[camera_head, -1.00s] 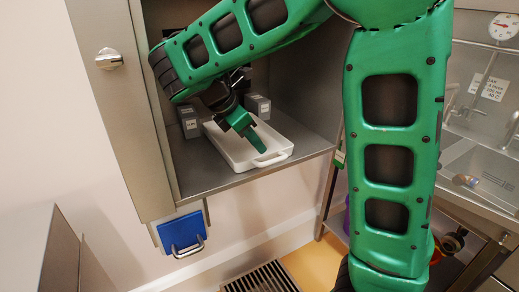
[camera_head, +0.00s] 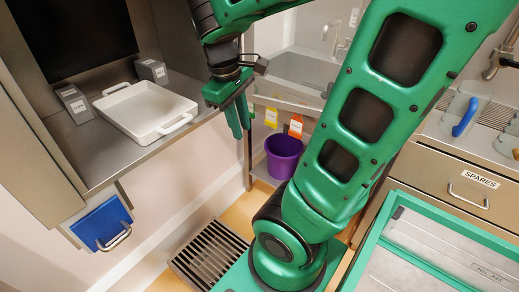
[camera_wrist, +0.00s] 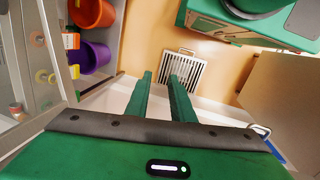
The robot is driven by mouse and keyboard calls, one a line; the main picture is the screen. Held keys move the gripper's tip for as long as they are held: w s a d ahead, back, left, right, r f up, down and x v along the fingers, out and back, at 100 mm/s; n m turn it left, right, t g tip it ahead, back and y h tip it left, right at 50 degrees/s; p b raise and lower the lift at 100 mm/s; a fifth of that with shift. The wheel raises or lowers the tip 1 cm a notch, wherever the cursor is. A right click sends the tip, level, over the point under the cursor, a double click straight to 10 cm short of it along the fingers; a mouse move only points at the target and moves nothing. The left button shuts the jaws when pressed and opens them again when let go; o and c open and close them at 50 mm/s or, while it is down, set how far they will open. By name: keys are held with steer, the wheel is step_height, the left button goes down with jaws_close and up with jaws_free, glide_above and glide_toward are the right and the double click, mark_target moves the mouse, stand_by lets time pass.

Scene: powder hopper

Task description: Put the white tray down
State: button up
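The white tray (camera_head: 146,112) sits flat on the steel cabinet's shelf (camera_head: 110,160) in the head view, between two small grey labelled boxes. One handle faces the front right and the other the back left. My gripper (camera_head: 241,130) is to the right of the tray, clear of it and outside the shelf's edge, fingers pointing down. In the wrist view my gripper (camera_wrist: 160,78) shows two green fingers apart, with nothing between them. I cannot make out the tray in the wrist view.
One grey box (camera_head: 75,104) stands left of the tray, another (camera_head: 152,70) behind it. A blue item with a metal handle (camera_head: 102,223) hangs below the shelf. A purple bucket (camera_head: 283,157) stands at right. A floor grate (camera_head: 208,255) lies below.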

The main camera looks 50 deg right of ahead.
steer(key=s+a+f+m+y, duration=0.1)
steer(key=s+f+m+y, duration=0.1)
steer(key=s+m, duration=0.5)
steer(key=shift+s+a+f+m+t, duration=0.3)
steer(key=shift+s+a+f+m, duration=0.15)
steer(key=shift+s, duration=0.5)
